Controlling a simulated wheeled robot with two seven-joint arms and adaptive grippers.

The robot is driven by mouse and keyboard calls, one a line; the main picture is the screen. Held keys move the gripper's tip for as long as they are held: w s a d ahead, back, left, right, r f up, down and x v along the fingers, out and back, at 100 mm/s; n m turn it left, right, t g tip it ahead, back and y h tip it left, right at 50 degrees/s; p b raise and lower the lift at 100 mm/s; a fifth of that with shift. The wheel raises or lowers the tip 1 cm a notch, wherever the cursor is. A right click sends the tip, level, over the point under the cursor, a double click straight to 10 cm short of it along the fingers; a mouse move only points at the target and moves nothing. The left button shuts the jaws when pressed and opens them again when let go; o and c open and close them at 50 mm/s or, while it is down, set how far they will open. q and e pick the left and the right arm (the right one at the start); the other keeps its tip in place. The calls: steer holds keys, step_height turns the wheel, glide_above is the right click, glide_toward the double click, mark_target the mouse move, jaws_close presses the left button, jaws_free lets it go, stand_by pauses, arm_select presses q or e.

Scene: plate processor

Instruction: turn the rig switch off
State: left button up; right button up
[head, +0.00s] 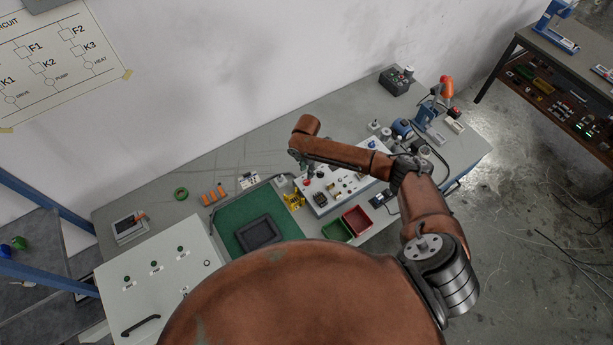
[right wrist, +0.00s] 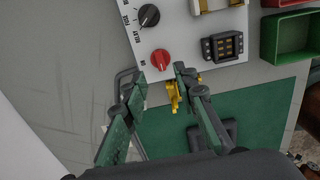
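A white control panel (head: 345,182) stands on the bench, near its middle. It carries a red rotary knob (right wrist: 161,60) in the right wrist view, with a black knob (right wrist: 148,15) above it. In the head view the right gripper (head: 305,168) hangs over the panel's left end. My left gripper is not in view.
A yellow part (right wrist: 172,97) shows between the fingers, below the panel edge. A green mat (head: 228,215) with a dark tray (head: 240,236) lies left of the panel. Green (head: 337,231) and red (head: 368,213) bins stand in front. A black socket block (right wrist: 222,47) is nearby.

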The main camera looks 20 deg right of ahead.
step_height(320, 180, up, 6)
steer(key=shift+f, duration=0.25)
stand_by(0.5)
